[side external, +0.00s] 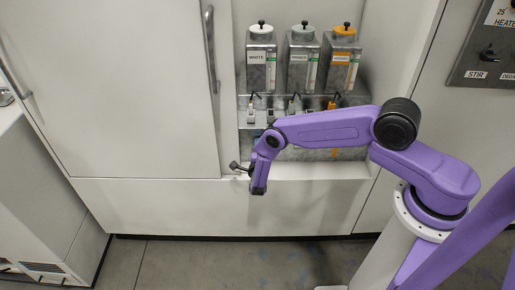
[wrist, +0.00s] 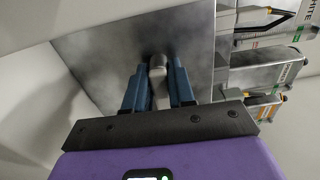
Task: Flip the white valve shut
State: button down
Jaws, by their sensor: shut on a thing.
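The white valve (side external: 251,110) is a small pale fitting with a dark lever, below the canister labelled WHITE (side external: 261,68) in the side view. My gripper (wrist: 158,82) has two blue fingers shut on a small pale grey rounded piece (wrist: 157,64) in the wrist view. The fingers hide its sides. I cannot tell from the frames whether this piece belongs to the white valve. In the side view my purple wrist is low and left in the recess, below the white valve, and the fingertips are hard to make out.
A second canister (side external: 302,70) and an orange-labelled one (side external: 341,70) stand beside the white one, with valves below. A metal panel (wrist: 110,50) lies close behind my fingers. The recess has a white lower ledge (side external: 310,170). A handled cabinet door (side external: 110,90) is at left.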

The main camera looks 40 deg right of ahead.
jog(key=shift+a, duration=0.1)
dwell(0.3)
jog(key=c, duration=1)
grip_release()
jog(key=shift+c, duration=0.2)
jog(key=v, duration=1.7)
jog(key=shift+s, duration=0.25)
jog(key=shift+w+a+r, duration=0.1)
jog(key=shift+a+r, duration=0.05)
